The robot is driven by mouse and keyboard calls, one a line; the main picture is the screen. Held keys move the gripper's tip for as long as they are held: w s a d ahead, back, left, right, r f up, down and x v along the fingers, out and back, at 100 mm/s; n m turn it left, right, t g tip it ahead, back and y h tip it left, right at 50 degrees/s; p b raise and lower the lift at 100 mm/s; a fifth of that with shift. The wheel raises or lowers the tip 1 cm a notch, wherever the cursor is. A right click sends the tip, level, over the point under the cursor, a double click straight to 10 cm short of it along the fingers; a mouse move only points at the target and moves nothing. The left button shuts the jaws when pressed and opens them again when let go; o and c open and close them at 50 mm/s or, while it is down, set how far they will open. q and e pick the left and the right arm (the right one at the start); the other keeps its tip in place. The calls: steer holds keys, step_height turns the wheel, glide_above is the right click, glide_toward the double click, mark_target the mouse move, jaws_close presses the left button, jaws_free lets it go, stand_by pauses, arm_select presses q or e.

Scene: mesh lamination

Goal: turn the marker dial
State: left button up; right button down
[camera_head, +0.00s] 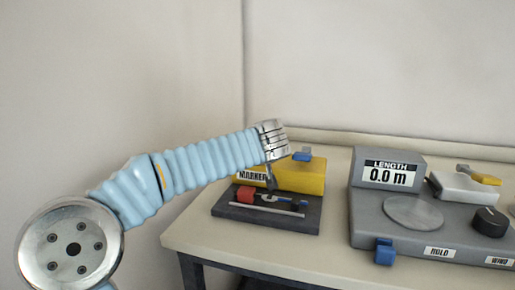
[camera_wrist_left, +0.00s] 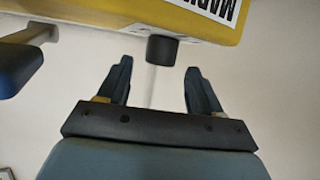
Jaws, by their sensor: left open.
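The yellow marker unit (camera_head: 308,178) with a "MARKER" label stands at the back of a dark base on the table's left part. In the left wrist view its yellow body (camera_wrist_left: 120,16) fills the top edge. A short black dial (camera_wrist_left: 162,50) sticks out from it. My left gripper (camera_head: 270,183) is at the marker's front, above the base; in the head view it hides the dial. In the wrist view my left gripper (camera_wrist_left: 159,70) is open and empty. The dial lies just beyond the gap between its fingertips, roughly centred; contact cannot be told. My right gripper is out of view.
The dark base (camera_head: 225,211) carries a red block (camera_head: 245,194), a small wrench-like tool and a pale rod. A blue lever (camera_head: 302,155) tops the marker. To the right stands a grey length unit (camera_head: 400,232) reading "0.0 m", with a black knob (camera_head: 489,221).

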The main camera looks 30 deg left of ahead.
arm_select(q)
steer(key=x, duration=0.4)
steer(key=shift+w+a, duration=0.1)
steer(key=c, duration=1)
steer(key=shift+o, duration=0.2)
steer(key=p, duration=0.3)
steer(key=shift+r+n+y, duration=0.3)
steer(key=shift+r, duration=0.05)
steer(key=shift+f+g+p, duration=0.2)
steer(key=shift+g+p, duration=0.2)
steer(key=shift+f+n+y, duration=0.2)
steer(key=shift+n+y, duration=0.4)
steer(key=shift+g, duration=0.3)
